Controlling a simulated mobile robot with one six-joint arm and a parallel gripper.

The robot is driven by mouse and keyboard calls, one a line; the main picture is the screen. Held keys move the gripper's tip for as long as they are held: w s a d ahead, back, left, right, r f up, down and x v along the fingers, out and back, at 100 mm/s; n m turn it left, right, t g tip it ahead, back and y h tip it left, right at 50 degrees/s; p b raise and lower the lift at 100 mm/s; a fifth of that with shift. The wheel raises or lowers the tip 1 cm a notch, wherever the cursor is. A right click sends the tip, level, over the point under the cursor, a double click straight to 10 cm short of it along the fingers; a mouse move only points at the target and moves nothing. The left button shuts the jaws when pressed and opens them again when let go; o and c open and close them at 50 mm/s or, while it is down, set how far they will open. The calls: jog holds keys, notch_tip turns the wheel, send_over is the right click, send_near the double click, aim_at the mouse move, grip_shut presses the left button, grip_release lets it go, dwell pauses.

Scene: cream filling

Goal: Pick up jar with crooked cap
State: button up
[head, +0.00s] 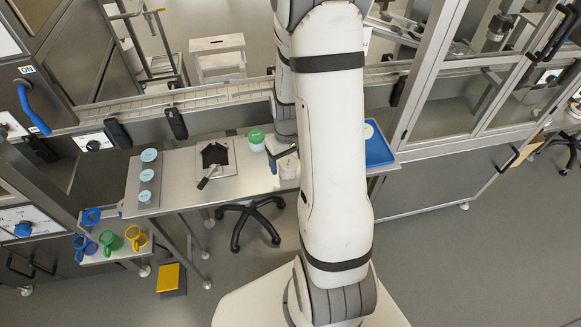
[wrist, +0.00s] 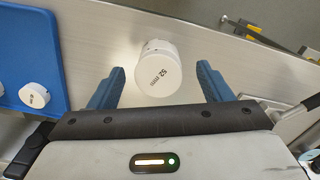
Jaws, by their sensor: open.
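A white round object marked "52 mm" (wrist: 158,72) stands on the steel table between the tips of my gripper (wrist: 161,70) in the wrist view. The blue fingers are spread, one on each side, with gaps to it. In the head view a pale jar-like object (head: 288,170) shows just below my gripper's blue finger, partly hidden by my arm. A jar with a green cap (head: 256,138) stands to the left and behind it. I cannot tell from these frames which cap sits crooked.
A blue tray (head: 378,150) lies at the table's right end; a small white piece (wrist: 34,95) lies in it. A dark square recess with a scoop (head: 208,177) and a grey holder with several lidded cups (head: 147,176) are left. A conveyor (head: 200,98) runs behind.

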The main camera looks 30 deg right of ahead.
jog(key=shift+f, duration=1.45)
jog(key=shift+c, duration=0.4)
jog(key=shift+w, duration=0.1)
jog(key=c, duration=1)
jog(key=shift+r, duration=0.1)
